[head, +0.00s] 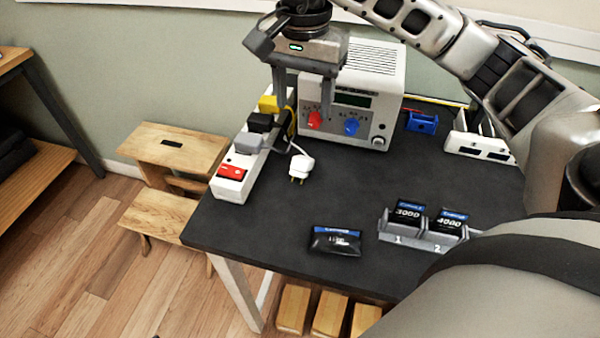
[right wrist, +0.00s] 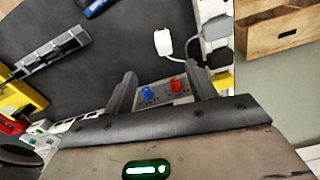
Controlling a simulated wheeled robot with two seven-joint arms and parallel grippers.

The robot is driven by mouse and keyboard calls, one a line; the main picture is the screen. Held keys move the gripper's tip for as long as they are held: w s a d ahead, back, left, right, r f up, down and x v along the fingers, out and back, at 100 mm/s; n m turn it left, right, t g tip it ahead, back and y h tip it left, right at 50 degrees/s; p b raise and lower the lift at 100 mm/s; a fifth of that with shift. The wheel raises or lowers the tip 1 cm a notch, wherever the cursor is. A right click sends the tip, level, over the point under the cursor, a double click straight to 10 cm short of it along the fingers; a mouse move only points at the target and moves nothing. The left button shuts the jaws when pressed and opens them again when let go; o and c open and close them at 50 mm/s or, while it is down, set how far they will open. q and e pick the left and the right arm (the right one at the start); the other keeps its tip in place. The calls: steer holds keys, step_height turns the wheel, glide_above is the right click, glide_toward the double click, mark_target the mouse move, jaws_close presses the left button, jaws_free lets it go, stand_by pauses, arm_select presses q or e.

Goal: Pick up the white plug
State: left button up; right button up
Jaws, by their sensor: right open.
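The white plug (head: 301,167) lies on the dark tabletop just right of the power strip, its pins pointing toward the front edge and a white cord at its back. It also shows in the right wrist view (right wrist: 163,42), beyond the fingertips and near the middle top. My right gripper (head: 304,107) is open and empty, pointing down in front of the instrument box, above and behind the plug. Its two fingers (right wrist: 160,76) stand apart in the right wrist view, with nothing between them but the background. My left gripper is not in view.
The white power strip (head: 229,188) has a red switch and grey, black and yellow plugs. The instrument box (head: 390,75) with red and blue terminals stands behind. A black pouch (head: 335,241) and a battery holder (head: 400,240) lie near the front. The table's middle is clear.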

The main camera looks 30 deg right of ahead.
mark_target(300, 158)
step_height(300, 158, down, 10)
steer(key=shift+f, duration=0.15)
steer(key=shift+w+f, duration=0.2)
steer(key=shift+f, duration=1.3)
steer(key=shift+w+f, duration=0.15)
steer(key=shift+f, duration=1.35)
steer(key=c, duration=1.2)
steer(key=shift+r, duration=0.15)
